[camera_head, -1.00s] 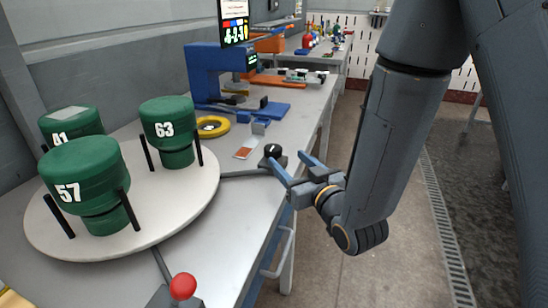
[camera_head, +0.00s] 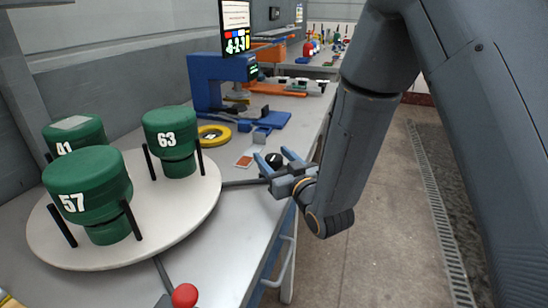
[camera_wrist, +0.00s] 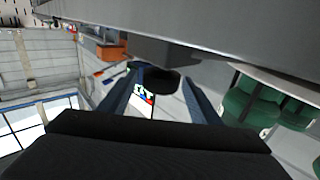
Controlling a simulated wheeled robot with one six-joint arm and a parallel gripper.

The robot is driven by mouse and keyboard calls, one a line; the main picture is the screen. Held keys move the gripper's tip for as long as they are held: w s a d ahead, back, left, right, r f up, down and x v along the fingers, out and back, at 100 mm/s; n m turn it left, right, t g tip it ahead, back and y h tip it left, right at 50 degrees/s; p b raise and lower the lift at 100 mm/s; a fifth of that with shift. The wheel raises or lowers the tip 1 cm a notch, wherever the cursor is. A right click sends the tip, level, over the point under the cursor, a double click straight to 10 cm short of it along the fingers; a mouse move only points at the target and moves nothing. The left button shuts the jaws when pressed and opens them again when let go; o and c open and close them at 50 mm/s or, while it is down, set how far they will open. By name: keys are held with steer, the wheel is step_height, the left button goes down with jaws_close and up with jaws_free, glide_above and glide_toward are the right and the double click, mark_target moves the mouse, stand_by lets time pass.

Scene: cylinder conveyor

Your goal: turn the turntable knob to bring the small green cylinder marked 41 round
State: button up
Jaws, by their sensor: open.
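The green cylinder marked 41 (camera_head: 75,133) stands at the back left of the round white turntable (camera_head: 165,218), partly hidden behind the cylinder marked 57 (camera_head: 85,185). The cylinder marked 63 (camera_head: 169,131) stands at the turntable's right side. The black turntable knob (camera_head: 273,158) is at the bench's right edge, at the end of a dark bar from the turntable. My gripper (camera_head: 277,158) is open, with a finger on either side of the knob. In the wrist view the dark knob (camera_wrist: 158,80) shows between the fingertips; I cannot tell whether they touch it.
A red ball-topped lever (camera_head: 185,295) stands at the bench's front. Dark posts stand beside the cylinders. The floor at the right is clear.

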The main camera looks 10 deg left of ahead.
steer(key=c, duration=1.1)
steer(key=shift+o, duration=0.2)
